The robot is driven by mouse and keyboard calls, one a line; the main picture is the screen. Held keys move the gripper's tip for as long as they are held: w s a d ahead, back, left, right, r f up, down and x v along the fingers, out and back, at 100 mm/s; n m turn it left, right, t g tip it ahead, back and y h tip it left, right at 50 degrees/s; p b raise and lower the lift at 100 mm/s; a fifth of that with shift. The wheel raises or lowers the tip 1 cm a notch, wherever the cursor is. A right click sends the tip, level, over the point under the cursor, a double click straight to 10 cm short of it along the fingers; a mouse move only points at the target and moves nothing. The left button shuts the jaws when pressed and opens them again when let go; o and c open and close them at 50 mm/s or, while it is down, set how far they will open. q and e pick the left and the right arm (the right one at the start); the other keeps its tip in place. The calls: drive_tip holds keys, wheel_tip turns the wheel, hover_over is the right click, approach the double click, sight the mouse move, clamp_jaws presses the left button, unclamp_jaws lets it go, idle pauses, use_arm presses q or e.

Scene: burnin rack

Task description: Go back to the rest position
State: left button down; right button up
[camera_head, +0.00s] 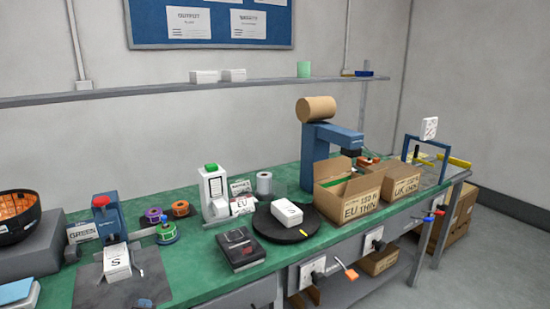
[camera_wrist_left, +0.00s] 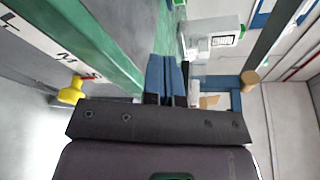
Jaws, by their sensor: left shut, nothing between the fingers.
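My left gripper (camera_wrist_left: 167,62) shows in the left wrist view, its two blue fingers side by side and closed with nothing between them. My right gripper is in neither view.
The green bench (camera_head: 190,262) holds a blue press (camera_head: 108,218), a white box marked S (camera_head: 117,261), a black turntable (camera_head: 287,231) with a white box, a dark scale (camera_head: 241,249) and open cartons (camera_head: 347,200). A shelf (camera_head: 150,92) runs along the wall.

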use_arm(q)
drive_tip(key=s+d+f+n+g+h, duration=0.1)
drive_tip(key=s+f+n, duration=0.2)
drive_tip(key=s+n, duration=0.3)
drive_tip(key=s+d+f+n+g+h, duration=0.1)
drive_tip(key=s+f+n, duration=0.3)
drive_tip(key=s, duration=0.9)
drive_tip(key=s+d+f+n+g+h, duration=0.2)
drive_tip(key=s+d+f+n, duration=0.1)
drive_tip(key=s+n, duration=0.5)
drive_tip(key=shift+s+d+f+h, duration=0.25)
drive_tip(key=shift+s+f+h, duration=0.15)
drive_tip(key=shift+s, duration=0.75)
